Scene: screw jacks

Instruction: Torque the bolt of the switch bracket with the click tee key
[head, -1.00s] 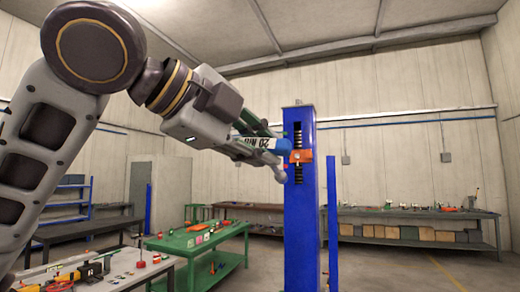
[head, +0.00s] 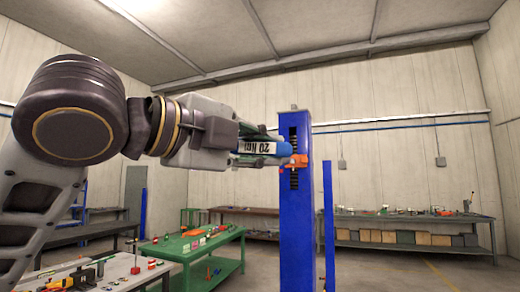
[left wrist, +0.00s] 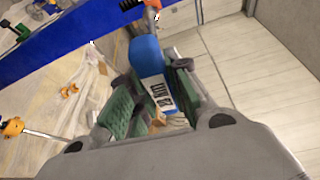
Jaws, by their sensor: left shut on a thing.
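My left gripper (head: 268,147) is shut on the click tee key (head: 277,149), a blue tool with a white band marked 20 Nm. The key also shows between the green finger pads in the left wrist view (left wrist: 146,58). It points at the orange switch bracket (head: 298,161) on the blue column (head: 297,220). The key's front end appears at or very near the bracket; I cannot tell whether it touches. The bolt is hidden or too small to make out. The bracket shows partly at the top edge of the left wrist view (left wrist: 152,3). My right gripper is not in view.
A second, thinner blue post (head: 329,225) stands just right of the column. A green table (head: 205,248) and a grey bench (head: 125,275) with small parts stand at lower left. A long workbench (head: 420,218) lines the back wall. The floor right of the column is clear.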

